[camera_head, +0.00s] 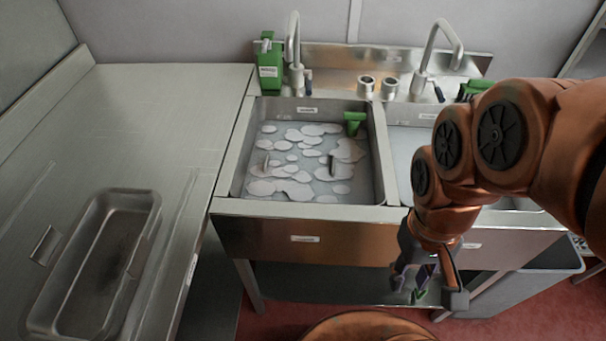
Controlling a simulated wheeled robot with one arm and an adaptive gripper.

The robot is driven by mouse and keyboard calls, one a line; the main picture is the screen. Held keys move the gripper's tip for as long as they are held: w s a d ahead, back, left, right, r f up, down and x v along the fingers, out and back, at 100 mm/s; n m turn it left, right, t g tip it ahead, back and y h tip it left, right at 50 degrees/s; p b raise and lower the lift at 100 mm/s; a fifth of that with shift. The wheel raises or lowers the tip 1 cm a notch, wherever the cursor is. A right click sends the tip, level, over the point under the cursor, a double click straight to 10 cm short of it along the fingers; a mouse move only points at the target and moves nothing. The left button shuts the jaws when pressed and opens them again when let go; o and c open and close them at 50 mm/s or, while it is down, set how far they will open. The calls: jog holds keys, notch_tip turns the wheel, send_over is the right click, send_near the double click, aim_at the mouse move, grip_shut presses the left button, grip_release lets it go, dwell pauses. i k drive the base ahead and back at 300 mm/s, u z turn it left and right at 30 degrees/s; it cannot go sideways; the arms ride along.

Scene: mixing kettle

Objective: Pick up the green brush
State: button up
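A green item (354,122) stands at the back right of the soapy left sink. Its upper part is a wide green block and its lower part is in or behind the foam. Another green item (476,88) lies on the ledge behind the right sink, partly hidden by my arm. I cannot tell for sure which is the brush. My gripper (428,287) hangs in front of the sink unit, below its front edge, well apart from both green items. Its fingers are spread, with no held object clearly visible. A small green mark shows between them.
The left sink (232,185) holds water with white foam. Faucets (293,45) and a green dispenser (269,68) stand at the back ledge. A metal tray (150,215) is set in the left counter (150,110), otherwise clear. My arm covers much of the right sink (403,150).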

aim_at(473, 87)
jog(key=u, duration=2.6)
jog(key=k, duration=1.9)
jog(key=z, duration=2)
jog(key=i, duration=0.5)
jog(key=z, duration=0.05)
